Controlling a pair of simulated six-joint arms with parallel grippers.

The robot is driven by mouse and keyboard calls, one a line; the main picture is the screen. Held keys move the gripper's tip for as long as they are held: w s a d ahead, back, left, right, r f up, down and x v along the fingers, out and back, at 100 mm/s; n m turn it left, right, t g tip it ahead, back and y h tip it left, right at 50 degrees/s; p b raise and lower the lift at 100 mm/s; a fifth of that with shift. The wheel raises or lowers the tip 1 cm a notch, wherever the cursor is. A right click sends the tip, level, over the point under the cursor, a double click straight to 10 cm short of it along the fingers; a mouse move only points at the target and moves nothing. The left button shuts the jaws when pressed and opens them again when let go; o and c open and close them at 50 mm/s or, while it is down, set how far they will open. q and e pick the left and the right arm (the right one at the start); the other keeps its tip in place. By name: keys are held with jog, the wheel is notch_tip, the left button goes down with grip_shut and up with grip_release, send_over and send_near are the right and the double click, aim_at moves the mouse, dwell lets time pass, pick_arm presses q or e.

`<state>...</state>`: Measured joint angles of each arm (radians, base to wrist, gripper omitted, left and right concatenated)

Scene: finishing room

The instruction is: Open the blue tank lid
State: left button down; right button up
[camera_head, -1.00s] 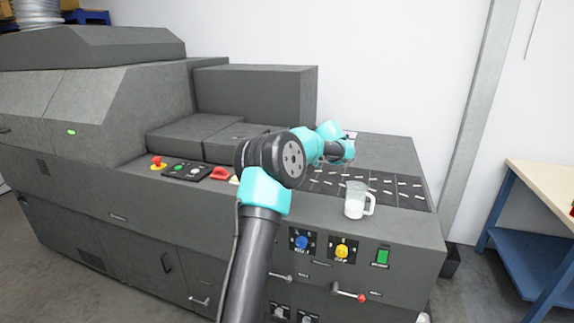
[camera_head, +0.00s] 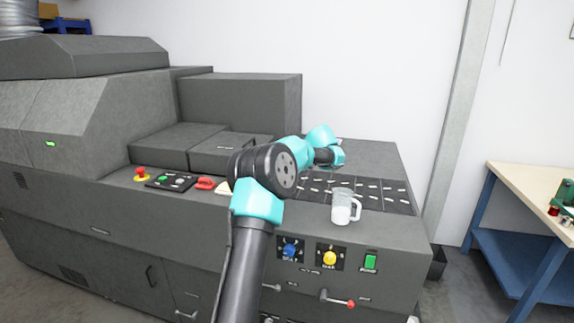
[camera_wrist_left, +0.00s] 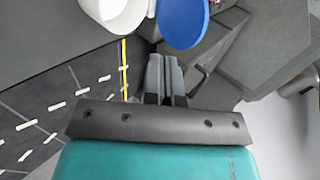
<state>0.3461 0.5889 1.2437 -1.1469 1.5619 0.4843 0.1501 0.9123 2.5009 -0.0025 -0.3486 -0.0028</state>
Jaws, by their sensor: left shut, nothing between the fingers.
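A round blue lid (camera_wrist_left: 183,20) shows at the top of the left wrist view, cut off by the frame edge. A white round tank or lid (camera_wrist_left: 112,12) is to its left. My left gripper (camera_wrist_left: 165,62) is shut and empty, its fingertips close below the blue lid; I cannot tell whether they touch. In the head view my left arm hides the blue lid and its own gripper. My right gripper is not in view.
A clear jug (camera_head: 345,207) with white contents stands on the grey machine (camera_head: 110,220) near its front edge. The front panel has a blue knob (camera_head: 290,251), a yellow knob (camera_head: 330,257) and a red-tipped lever (camera_head: 338,300). A wooden-topped bench (camera_head: 520,185) stands at right.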

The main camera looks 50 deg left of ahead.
pick_arm(q)
jog(key=s+a+f, duration=0.3)
jog(key=s+a, duration=0.1)
jog(key=a, duration=0.3)
jog(key=shift+s, duration=0.25)
